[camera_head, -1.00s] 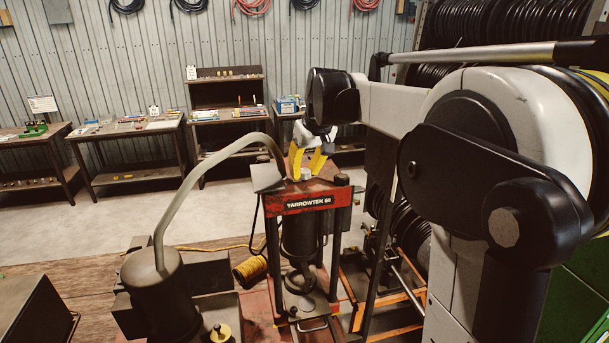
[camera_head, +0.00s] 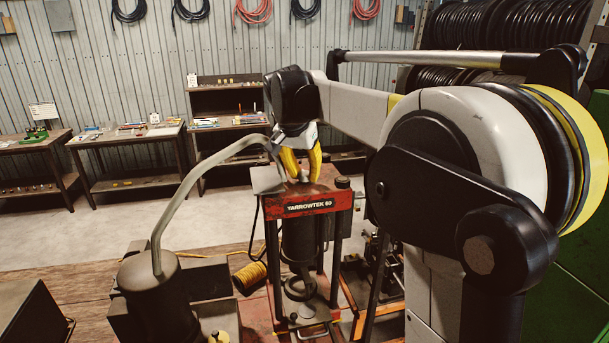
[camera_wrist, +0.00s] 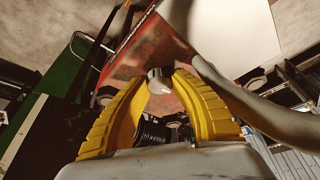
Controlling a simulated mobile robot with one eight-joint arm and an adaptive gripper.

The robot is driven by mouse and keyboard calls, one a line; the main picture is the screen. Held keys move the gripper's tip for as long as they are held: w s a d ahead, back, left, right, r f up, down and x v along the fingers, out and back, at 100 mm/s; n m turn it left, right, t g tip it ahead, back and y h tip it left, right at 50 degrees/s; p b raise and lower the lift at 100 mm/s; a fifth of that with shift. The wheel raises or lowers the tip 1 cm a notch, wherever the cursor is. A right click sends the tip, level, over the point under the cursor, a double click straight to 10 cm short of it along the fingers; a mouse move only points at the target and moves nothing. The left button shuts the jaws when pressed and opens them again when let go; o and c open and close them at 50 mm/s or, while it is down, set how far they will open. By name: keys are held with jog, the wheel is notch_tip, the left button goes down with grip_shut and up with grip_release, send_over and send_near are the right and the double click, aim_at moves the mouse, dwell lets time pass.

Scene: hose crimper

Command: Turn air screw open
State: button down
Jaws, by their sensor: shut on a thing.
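The hose crimper, a red-topped press marked YARROWTEK 60 (camera_head: 308,206), stands in the middle of the head view. A small silver knob, which looks like the air screw (camera_wrist: 160,80), sits on its worn red top. My gripper (camera_head: 302,177) reaches down from above with its yellow fingers at this knob. In the wrist view my gripper (camera_wrist: 161,84) has one finger on each side of the air screw, closed on it near the tips. The fingers hide most of the screw in the head view.
A flat grey plate (camera_head: 267,180) lies at the top's left side. Workbenches (camera_head: 125,144) stand behind, across open floor.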

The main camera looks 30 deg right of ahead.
jog(key=shift+m, duration=0.7)
jog(key=shift+g, duration=0.3)
jog(key=c, duration=1.1)
grip_release()
jog(key=v, duration=1.2)
jog(key=shift+a, duration=0.15)
